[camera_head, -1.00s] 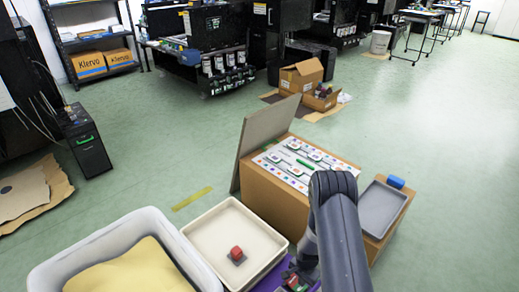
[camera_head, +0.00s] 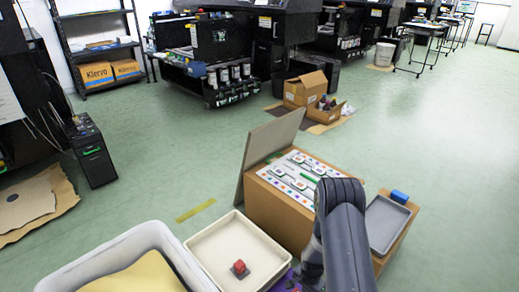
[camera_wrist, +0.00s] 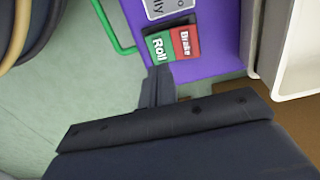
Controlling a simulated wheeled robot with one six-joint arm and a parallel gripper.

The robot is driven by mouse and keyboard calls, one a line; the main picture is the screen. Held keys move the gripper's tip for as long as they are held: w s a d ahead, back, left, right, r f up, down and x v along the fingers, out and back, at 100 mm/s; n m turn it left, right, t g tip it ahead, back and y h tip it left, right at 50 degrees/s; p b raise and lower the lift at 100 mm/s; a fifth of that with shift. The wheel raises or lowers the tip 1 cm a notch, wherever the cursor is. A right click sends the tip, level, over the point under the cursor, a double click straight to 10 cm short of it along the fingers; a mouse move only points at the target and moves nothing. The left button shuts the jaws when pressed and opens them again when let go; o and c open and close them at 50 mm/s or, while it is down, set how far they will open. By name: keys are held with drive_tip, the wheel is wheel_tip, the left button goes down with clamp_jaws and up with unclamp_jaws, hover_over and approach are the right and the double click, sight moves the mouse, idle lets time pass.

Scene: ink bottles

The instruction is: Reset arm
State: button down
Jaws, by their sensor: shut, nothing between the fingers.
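My dark arm (camera_head: 345,235) reaches down at the lower right of the head view, and its gripper end is hidden there. In the wrist view my gripper (camera_wrist: 157,82) is shut and empty, its narrow dark tips pointing at a purple surface (camera_wrist: 215,65). A label with a green "Roll" half (camera_wrist: 160,47) and a red "Brake" half (camera_wrist: 185,42) lies just beyond the tips. I cannot tell whether the tips touch it.
An open cardboard box with a printed panel (camera_head: 300,172) and a grey tray (camera_head: 385,222) with a blue block (camera_head: 399,196) stand near my arm.

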wheel_tip(320, 180, down, 7)
drive_tip(key=b, duration=0.4)
drive_tip(key=shift+r, duration=0.2)
wheel_tip(320, 180, up, 10)
drive_tip(key=f+p, duration=0.1)
drive_tip(key=p, duration=0.6)
drive_tip(key=w+d+f+n+t+b, duration=0.3)
drive_tip(key=w+d+n+t+b, duration=0.1)
drive_tip(key=n+t, duration=0.1)
drive_tip(key=shift+w+d+b, duration=0.3)
drive_tip(key=shift+b, duration=0.05)
